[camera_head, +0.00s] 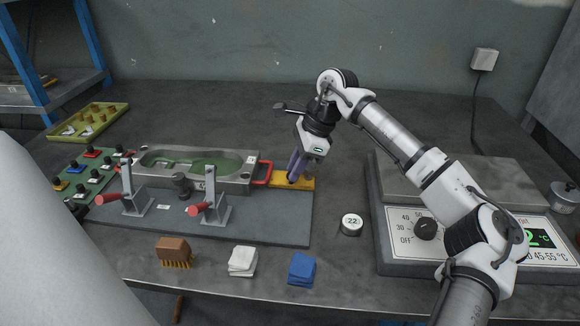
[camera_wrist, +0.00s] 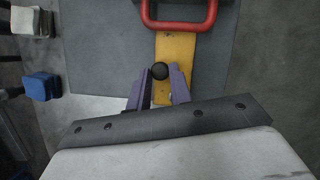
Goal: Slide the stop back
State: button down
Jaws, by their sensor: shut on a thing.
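The stop is a yellow bar (camera_head: 276,178) lying flat at the right end of the grey base plate, next to the sole mould (camera_head: 150,176). In the wrist view the yellow bar (camera_wrist: 174,45) runs from under my gripper toward the red handle (camera_wrist: 180,22). My gripper (camera_head: 294,179) points down over the bar with its purple fingers. In the wrist view my gripper (camera_wrist: 161,80) is shut on the round black knob (camera_wrist: 160,71) on the bar. The knob is hidden by the fingers in the head view.
Two red-handled toggle clamps (camera_head: 212,207) stand in front of the mould. A brush (camera_head: 173,251), white cloth (camera_head: 242,261), blue cloth (camera_head: 301,268) and round tin marked 22 (camera_head: 351,224) lie in front. A hot plate (camera_head: 425,229) stands at right, below my arm. Bench behind the mould is clear.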

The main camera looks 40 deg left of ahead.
jog(key=c, duration=1.3)
grip_release()
jog(key=shift+w+d, duration=0.15)
jog(key=shift+d, duration=0.1)
jog(key=shift+o, duration=0.2)
jog(key=b+v, duration=0.1)
jog(key=v, duration=1.3)
jog(key=shift+a, duration=0.15)
